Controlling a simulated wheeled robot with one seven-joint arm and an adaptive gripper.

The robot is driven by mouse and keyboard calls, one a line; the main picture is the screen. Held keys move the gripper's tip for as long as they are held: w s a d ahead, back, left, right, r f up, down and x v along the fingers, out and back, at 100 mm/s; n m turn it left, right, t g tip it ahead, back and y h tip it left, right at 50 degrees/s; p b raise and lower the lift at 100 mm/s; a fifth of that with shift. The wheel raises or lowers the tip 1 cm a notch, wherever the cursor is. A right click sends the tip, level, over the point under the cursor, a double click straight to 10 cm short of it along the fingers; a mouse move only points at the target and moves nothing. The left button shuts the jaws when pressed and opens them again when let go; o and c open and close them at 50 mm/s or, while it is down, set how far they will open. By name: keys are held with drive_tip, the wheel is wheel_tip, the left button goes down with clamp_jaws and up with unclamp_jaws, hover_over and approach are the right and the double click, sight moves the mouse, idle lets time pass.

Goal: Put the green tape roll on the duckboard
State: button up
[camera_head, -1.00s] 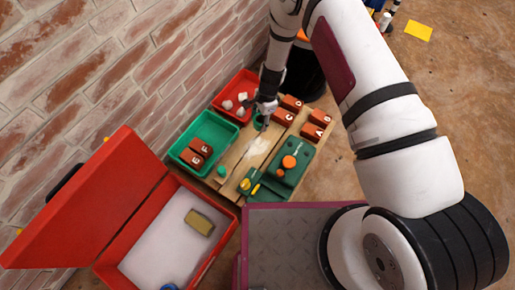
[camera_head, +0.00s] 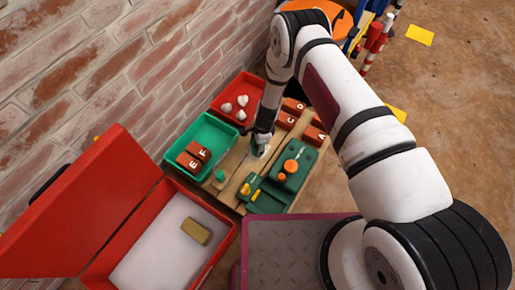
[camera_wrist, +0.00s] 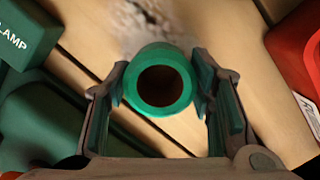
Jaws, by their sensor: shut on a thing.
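The green tape roll (camera_wrist: 160,80) is a green ring with a dark hole, held between the two fingers of my gripper (camera_wrist: 163,88) in the wrist view. In the head view my gripper (camera_head: 259,150) points down over the middle of the duckboard and largely hides the roll. The duckboard (camera_head: 236,170) is a pale wooden slatted board, and its slats and dark gaps also show in the wrist view (camera_wrist: 100,35). A pale worn patch lies on it by the roll. I cannot tell whether the roll touches the slats.
A green tray (camera_head: 208,128) with orange-red blocks and a red tray (camera_head: 246,86) with white lumps stand along the wall side. A green tool with an orange knob (camera_head: 292,166) and lettered blocks (camera_head: 314,133) line the other side. An open red case (camera_head: 160,260) is nearer.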

drive_tip(key=shift+f, duration=0.4)
drive_tip(key=o, duration=1.2)
drive_tip(key=r+p, duration=0.1)
drive_tip(key=r, duration=0.3)
drive_tip(key=d+r+p, duration=0.1)
drive_tip(key=r+p, duration=0.1)
drive_tip(key=r, duration=0.2)
drive_tip(key=r+p, duration=0.2)
drive_tip(key=r, duration=0.2)
drive_tip(key=shift+w+d+r, duration=0.15)
drive_tip(key=shift+w+d, duration=0.05)
drive_tip(key=shift+d, duration=0.2)
